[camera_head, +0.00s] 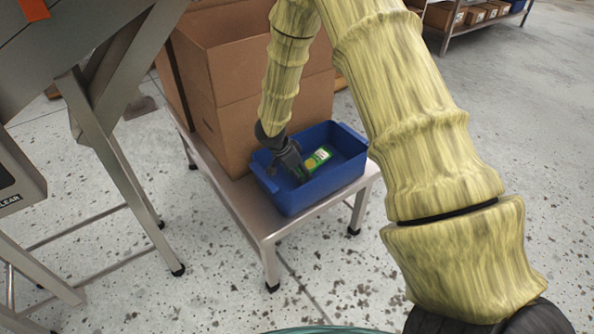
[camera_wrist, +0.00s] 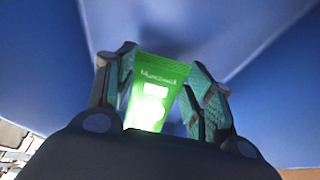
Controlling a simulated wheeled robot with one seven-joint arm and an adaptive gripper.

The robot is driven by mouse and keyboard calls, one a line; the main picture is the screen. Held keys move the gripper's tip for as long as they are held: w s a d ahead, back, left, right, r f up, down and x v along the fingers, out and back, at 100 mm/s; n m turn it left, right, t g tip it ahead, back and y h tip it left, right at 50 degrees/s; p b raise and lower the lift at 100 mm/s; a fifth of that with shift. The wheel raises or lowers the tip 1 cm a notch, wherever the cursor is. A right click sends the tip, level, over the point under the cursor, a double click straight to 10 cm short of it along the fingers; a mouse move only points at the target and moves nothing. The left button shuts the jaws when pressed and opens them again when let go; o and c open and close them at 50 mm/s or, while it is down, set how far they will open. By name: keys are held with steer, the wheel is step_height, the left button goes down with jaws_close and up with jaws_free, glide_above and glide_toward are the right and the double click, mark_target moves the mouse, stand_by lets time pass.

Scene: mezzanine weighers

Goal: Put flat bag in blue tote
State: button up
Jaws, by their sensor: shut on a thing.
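The flat bag (camera_head: 318,157) is green with a pale label, and it is inside the blue tote (camera_head: 327,189). The tote stands on a low metal table. My gripper (camera_head: 300,172) reaches down into the tote and is shut on the bag. In the wrist view the bag (camera_wrist: 155,92) stands between the two teal-padded fingers of my gripper (camera_wrist: 163,95), with the blue tote walls (camera_wrist: 240,40) around it. Whether the bag touches the tote floor cannot be told.
A large open cardboard box (camera_head: 250,85) stands on the table (camera_head: 250,219) right beside the tote. A metal machine frame (camera_head: 110,150) is at the left. A shelf with small boxes (camera_head: 470,14) is at the back right. The speckled floor (camera_head: 330,280) in front is clear.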

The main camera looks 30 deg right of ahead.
steer(key=shift+f, duration=0.2)
steer(key=o, duration=1)
steer(key=shift+s, duration=0.1)
steer(key=shift+r, duration=0.2)
steer(key=p+v, duration=0.3)
steer(key=v, duration=0.9)
steer(key=shift+r, duration=0.45)
